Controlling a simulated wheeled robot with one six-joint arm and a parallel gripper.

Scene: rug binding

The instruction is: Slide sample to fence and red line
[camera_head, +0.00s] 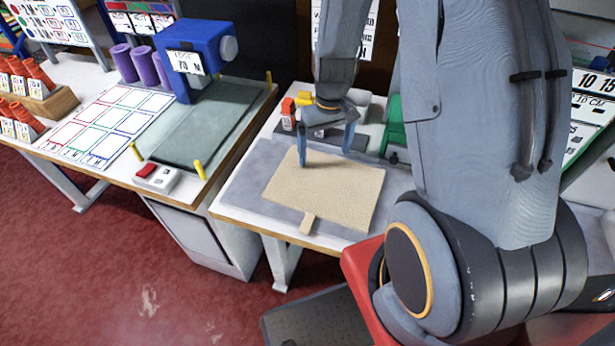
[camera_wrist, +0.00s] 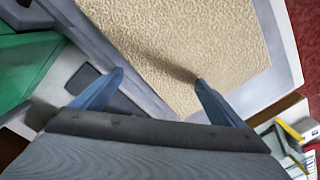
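The sample, a tan textured carpet rectangle (camera_head: 330,192), lies on a grey mat (camera_head: 246,189) on the right-hand table. A small beige tab (camera_head: 308,224) sticks out from its front edge. The sample also fills the upper middle of the wrist view (camera_wrist: 205,45). My gripper (camera_head: 326,158) is open at the sample's far edge, its fingers wide apart. In the wrist view (camera_wrist: 159,78), the right fingertip is over the sample and the left one is beyond its edge. Contact cannot be told. I cannot make out a fence or a red line for certain.
The left table holds a blue machine (camera_head: 198,55), a glassy grey plate (camera_head: 190,135) with yellow posts, and a red-button box (camera_head: 157,178). A gap separates the tables' fronts. A green object (camera_head: 394,122) and small items stand behind the sample.

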